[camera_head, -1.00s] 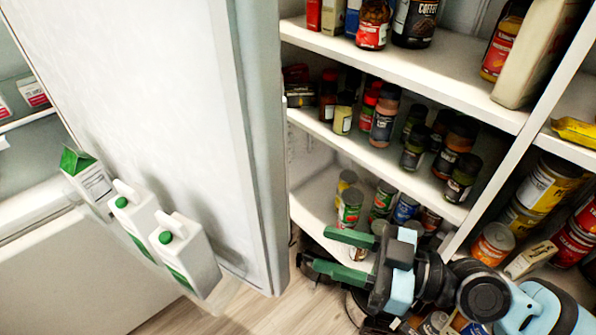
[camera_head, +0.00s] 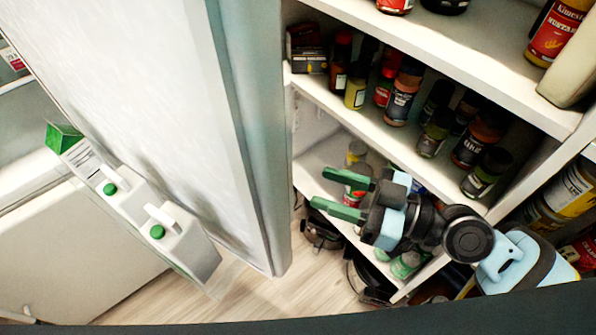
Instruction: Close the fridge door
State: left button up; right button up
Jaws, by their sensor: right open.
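The fridge door (camera_head: 150,110) stands open, its pale inner face toward the left and its grey-green edge (camera_head: 258,150) toward the shelves. A green-topped carton (camera_head: 75,150) and two white jugs (camera_head: 182,245) sit low on the door's inner side. The fridge interior (camera_head: 50,235) shows at the left. My right gripper (camera_head: 318,193) is open and empty, its green fingers pointing left toward the door's edge. A gap separates the fingertips from the door. My left gripper is not in view.
Corner shelves (camera_head: 415,140) with several jars and bottles (camera_head: 403,92) stand right of the door, close behind my right gripper. Dark items (camera_head: 320,232) lie at the shelf foot. Wooden floor (camera_head: 235,295) is bare below the door.

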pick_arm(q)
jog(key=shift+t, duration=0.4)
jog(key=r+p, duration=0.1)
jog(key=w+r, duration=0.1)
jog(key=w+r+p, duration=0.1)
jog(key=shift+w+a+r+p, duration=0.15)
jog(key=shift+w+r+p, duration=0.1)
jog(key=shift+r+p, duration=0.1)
pick_arm(e)
jog(key=x, duration=0.6)
jog(key=shift+a+r, duration=0.1)
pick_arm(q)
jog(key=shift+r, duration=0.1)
pick_arm(e)
grip_shut()
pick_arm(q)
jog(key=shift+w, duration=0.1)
pick_arm(e)
jog(key=shift+w, duration=0.1)
